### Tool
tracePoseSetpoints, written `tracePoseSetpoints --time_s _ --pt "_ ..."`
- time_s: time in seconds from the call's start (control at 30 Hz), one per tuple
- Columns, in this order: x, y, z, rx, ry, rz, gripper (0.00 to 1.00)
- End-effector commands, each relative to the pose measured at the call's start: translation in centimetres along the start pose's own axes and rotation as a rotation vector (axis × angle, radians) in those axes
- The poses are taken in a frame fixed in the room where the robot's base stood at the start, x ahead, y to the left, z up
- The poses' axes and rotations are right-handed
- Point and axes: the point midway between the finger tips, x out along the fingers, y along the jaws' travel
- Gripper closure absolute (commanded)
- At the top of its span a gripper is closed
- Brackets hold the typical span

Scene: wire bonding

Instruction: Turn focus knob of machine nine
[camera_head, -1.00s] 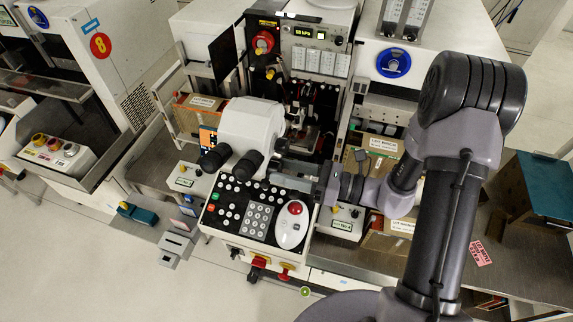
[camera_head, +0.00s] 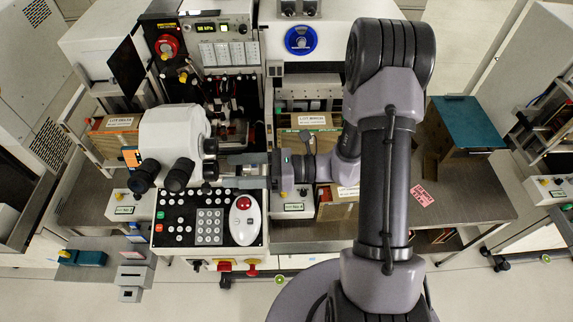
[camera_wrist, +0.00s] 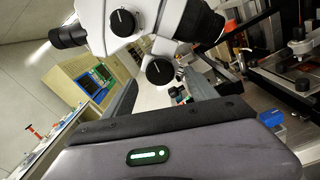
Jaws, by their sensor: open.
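The white microscope head (camera_head: 170,132) with its black eyepieces stands over the keypad panel of the middle machine. Its side carries a dark knob (camera_head: 210,147), with another lower down (camera_head: 208,171). In the wrist view, two round black knobs with white marks show: an upper knob (camera_wrist: 122,22) and a lower knob (camera_wrist: 159,71). My gripper (camera_head: 222,170) is open, coming from the right beside the lower knob. In the wrist view, the lower knob appears ahead between my gripper's fingers (camera_wrist: 162,88). I cannot tell whether they touch it. No number nine is readable.
The keypad panel (camera_head: 208,222) with a white trackball unit (camera_head: 244,220) lies just below my gripper. Lot boxes (camera_head: 308,122) stand behind my arm. A teal-topped box (camera_head: 466,122) sits on the right bench. Bare bench (camera_head: 475,190) shows at right.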

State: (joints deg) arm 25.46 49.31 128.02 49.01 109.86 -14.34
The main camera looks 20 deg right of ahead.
Motion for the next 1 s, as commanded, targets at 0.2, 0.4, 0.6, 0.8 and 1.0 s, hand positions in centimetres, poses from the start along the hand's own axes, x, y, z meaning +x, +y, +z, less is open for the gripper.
tracePoseSetpoints --time_s 0.2,0.4,0.6,0.8,1.0 --pt "-7.6 -0.1 0.1 -0.001 -0.002 -0.008 0.34" --pt "-12.4 -0.1 0.1 0.0 -0.001 -0.004 0.34" --pt "-14.0 0.0 0.0 0.001 0.0 -0.001 0.34" --pt "-14.0 0.0 0.0 0.001 0.0 0.0 0.34" --pt "-13.9 0.1 0.0 -0.003 0.005 0.003 0.34"
